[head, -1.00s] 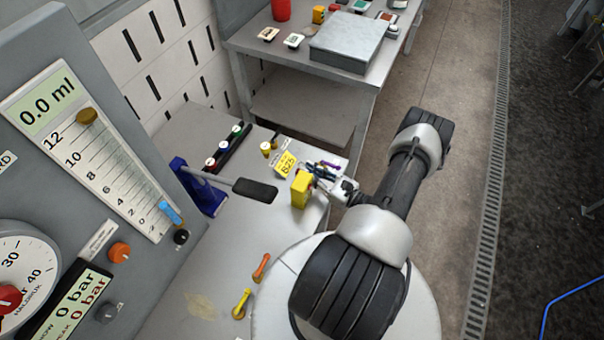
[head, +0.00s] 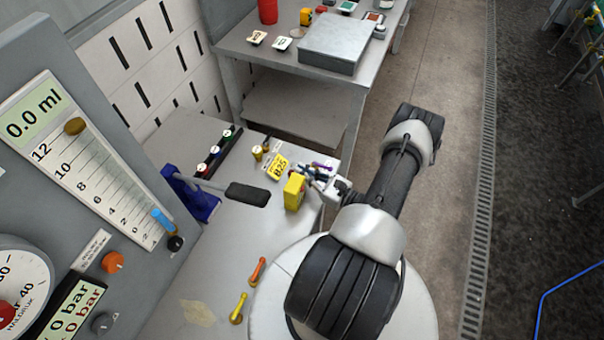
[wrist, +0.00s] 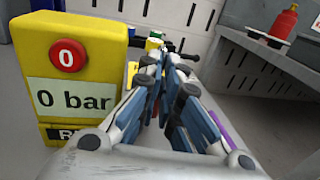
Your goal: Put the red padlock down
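I cannot make out a red padlock in either view. My gripper (head: 318,176) is low over the far right part of the grey bench (head: 225,255), just right of a yellow box (head: 294,192). In the wrist view the blue-padded fingers of my gripper (wrist: 170,62) run close together with only a narrow gap. The yellow gauge box (wrist: 75,75) stands left of the fingers, with a red round button and "0 bar". A purple item (wrist: 221,127) shows behind the right finger.
A yellow B25 card (head: 279,168) and a black rack (head: 220,150) lie behind the box. A blue stand with a black-handled lever (head: 247,194) is to the left. Orange (head: 257,271) and yellow (head: 239,307) handles lie in front. A second table (head: 240,45) stands behind.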

